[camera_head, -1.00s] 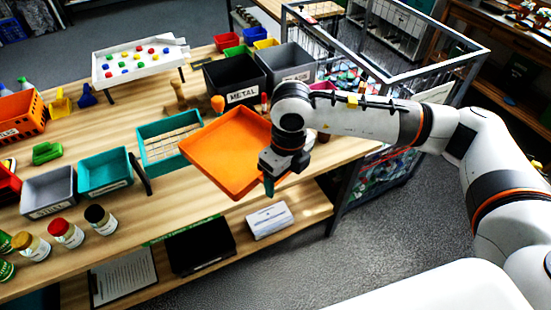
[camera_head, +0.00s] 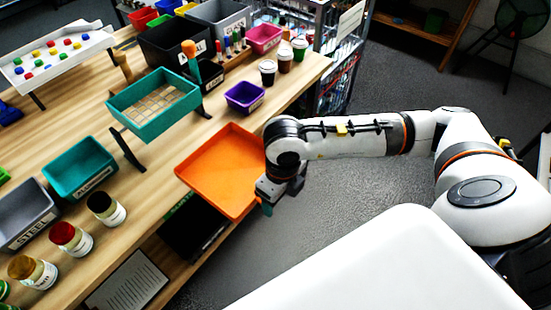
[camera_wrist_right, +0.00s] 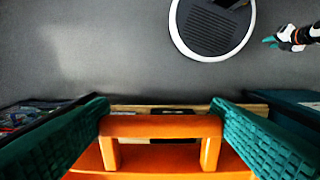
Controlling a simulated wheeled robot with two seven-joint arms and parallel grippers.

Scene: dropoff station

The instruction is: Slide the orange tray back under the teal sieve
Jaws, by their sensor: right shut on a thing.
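The orange tray (camera_head: 222,172) is empty and lies apart from the sieve, toward the table's front edge, with its near part out past that edge. The teal sieve (camera_head: 152,106) has a mesh bottom and stands raised on dark supports, up and left of the tray in the head view. My right gripper (camera_head: 269,192) is at the tray's near right side. In the right wrist view its teal fingers are on both ends of the tray's orange handle (camera_wrist_right: 160,127). A small gripper with teal tips, seemingly my left one (camera_wrist_right: 271,42), shows in the right wrist view; its opening is too small to judge.
A purple bin (camera_head: 244,97) stands behind the tray, with several cups beyond it. A teal bin (camera_head: 80,168), a grey bin (camera_head: 27,214) and several jars (camera_head: 106,208) are at the left. Bare tabletop lies between sieve and tray. A lower shelf holds a dark bin (camera_head: 192,225).

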